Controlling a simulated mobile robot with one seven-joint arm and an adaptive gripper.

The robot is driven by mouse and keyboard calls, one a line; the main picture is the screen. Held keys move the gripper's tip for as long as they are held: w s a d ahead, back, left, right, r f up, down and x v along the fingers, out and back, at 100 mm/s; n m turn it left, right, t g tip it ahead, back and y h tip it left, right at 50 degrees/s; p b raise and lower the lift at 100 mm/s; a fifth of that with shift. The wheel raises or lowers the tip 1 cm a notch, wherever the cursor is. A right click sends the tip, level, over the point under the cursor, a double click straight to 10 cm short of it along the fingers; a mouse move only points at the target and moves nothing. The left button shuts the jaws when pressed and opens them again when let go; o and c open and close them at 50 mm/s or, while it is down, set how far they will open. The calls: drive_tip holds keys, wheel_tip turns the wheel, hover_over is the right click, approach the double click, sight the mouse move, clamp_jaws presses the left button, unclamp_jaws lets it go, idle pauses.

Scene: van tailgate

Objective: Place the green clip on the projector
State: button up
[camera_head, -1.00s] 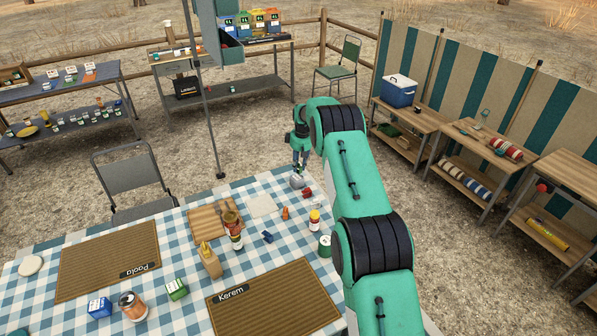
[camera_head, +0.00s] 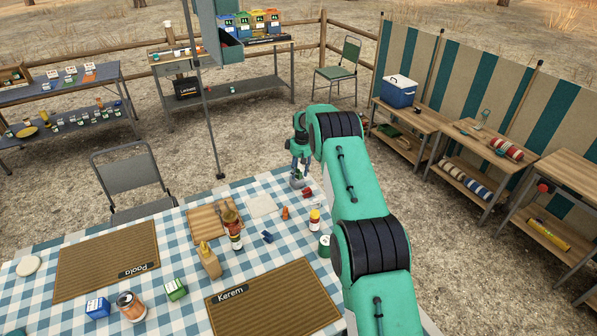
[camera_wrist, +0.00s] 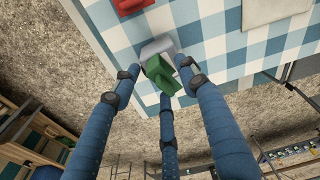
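The green clip (camera_wrist: 163,74) shows in the wrist view between the three blue fingers of my gripper (camera_wrist: 160,76). It lies over the top of a small grey-white block, which looks like the projector (camera_wrist: 160,47), near the table's edge. A gap shows between the left fingertip and the clip, so the fingers look open around it. Whether the clip's underside fully touches the projector is hidden. In the head view my gripper (camera_head: 300,168) points down just above the projector (camera_head: 297,182) at the table's far right corner. The clip cannot be made out there.
A grey chair (camera_head: 130,180) stands behind. Open ground lies beyond the projector's corner.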

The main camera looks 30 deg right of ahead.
sight(300, 172)
drive_tip(key=shift+r, duration=0.15)
wheel_tip(300, 172, up, 12)
drive_tip(key=s+p, duration=0.1)
drive_tip(key=p, duration=0.1)
drive_tip(key=shift+s+d, duration=0.15)
drive_tip(key=shift+s, duration=0.1)
idle(0.4)
drive_tip(key=shift+r, duration=0.1)
idle(0.5)
